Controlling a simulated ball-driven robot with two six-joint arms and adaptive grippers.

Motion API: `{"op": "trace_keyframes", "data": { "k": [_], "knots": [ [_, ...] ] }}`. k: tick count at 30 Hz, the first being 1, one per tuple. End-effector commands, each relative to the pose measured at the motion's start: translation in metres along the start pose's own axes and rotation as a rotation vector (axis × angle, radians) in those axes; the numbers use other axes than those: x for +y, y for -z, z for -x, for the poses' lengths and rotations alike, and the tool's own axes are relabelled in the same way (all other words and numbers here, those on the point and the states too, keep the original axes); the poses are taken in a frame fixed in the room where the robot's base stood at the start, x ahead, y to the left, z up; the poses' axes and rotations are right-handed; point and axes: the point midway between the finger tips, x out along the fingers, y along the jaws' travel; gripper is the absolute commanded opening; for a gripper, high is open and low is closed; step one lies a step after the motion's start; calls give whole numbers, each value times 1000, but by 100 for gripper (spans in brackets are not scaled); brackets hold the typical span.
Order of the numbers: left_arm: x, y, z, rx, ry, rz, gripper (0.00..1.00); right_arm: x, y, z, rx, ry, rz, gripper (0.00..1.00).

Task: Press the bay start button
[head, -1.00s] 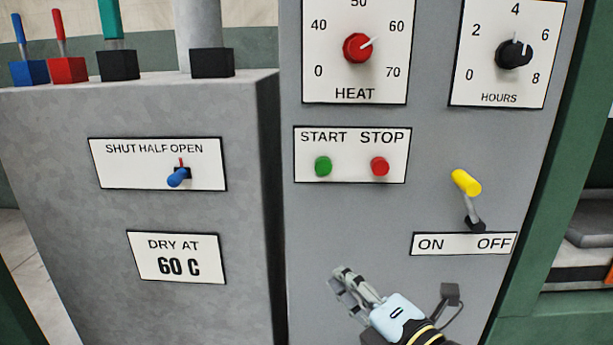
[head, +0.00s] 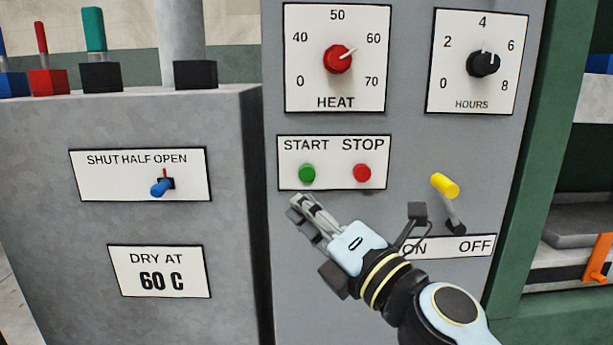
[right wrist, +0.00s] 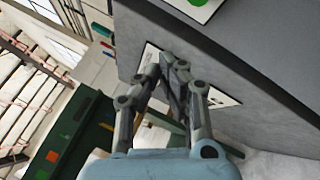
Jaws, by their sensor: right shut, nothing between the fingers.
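The green start button (head: 307,174) sits under the word START on a white plate (head: 333,183) on the grey panel, beside the red stop button (head: 362,173). My right gripper (head: 297,206) is shut and empty, a little below the start button and its plate in the head view. I see no contact with the button. In the right wrist view the closed fingers (right wrist: 172,68) point towards the panel side, and part of a green round thing (right wrist: 198,2) shows at the top edge. My left gripper is not in view.
Above are the red HEAT knob (head: 338,60) and the black HOURS knob (head: 483,63). A yellow-tipped ON/OFF lever (head: 445,186) sticks out right of the buttons. A blue SHUT/HALF/OPEN lever (head: 161,187) is on the grey block at left.

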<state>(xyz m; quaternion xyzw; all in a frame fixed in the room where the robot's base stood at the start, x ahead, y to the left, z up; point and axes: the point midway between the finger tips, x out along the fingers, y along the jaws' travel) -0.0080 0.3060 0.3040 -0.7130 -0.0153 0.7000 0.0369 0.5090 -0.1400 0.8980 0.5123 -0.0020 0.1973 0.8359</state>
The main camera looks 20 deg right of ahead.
Motion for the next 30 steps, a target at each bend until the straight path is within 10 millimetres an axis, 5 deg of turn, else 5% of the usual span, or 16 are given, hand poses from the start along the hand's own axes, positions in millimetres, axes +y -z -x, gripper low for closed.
{"op": "trace_keyframes", "data": {
  "k": [16,30],
  "knots": [
    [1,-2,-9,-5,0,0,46,-30,-30,-56,-1,-1,0,0],
    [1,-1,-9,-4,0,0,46,-35,-35,-65,-1,1,0,0]
  ]
}}
